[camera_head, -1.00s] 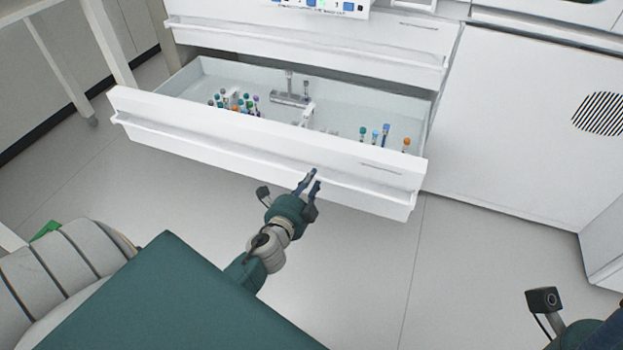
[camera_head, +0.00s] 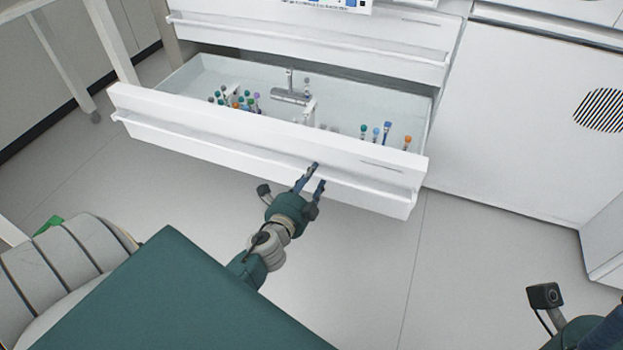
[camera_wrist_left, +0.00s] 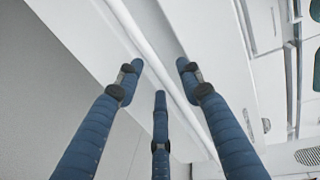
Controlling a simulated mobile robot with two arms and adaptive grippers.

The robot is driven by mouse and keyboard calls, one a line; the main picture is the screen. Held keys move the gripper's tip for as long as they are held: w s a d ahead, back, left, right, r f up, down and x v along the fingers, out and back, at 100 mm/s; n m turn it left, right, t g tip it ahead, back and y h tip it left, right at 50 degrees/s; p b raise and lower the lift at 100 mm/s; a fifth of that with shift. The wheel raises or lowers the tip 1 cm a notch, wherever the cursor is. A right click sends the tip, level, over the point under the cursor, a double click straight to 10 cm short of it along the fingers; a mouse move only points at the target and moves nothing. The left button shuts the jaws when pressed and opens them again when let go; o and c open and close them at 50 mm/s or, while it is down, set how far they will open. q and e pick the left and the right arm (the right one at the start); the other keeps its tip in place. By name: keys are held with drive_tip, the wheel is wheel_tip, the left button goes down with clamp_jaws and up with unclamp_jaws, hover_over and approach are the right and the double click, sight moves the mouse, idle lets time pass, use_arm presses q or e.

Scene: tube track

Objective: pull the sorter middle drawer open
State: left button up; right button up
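The sorter middle drawer (camera_head: 250,136) is a white drawer pulled out from the sorter, with several capped tubes (camera_head: 383,135) standing inside. A long handle rail (camera_head: 185,145) runs along its front. My left gripper (camera_head: 314,179) is in front of the drawer, right of its middle. In the left wrist view its blue fingers (camera_wrist_left: 160,85) are spread apart, with the handle rail (camera_wrist_left: 150,50) passing between them. I cannot tell whether a finger touches the rail. My right gripper is out of the head view; only part of that arm shows at the lower right.
A closed white drawer (camera_head: 310,40) sits above the open one. A white cabinet (camera_head: 520,120) with a striped vent stands at the right. A white table leg (camera_head: 112,40) is at the left. The grey floor (camera_head: 400,270) in front is clear.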

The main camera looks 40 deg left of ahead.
use_arm(q)
drive_tip(key=v, duration=1.2)
drive_tip(key=shift+w+d, duration=0.1)
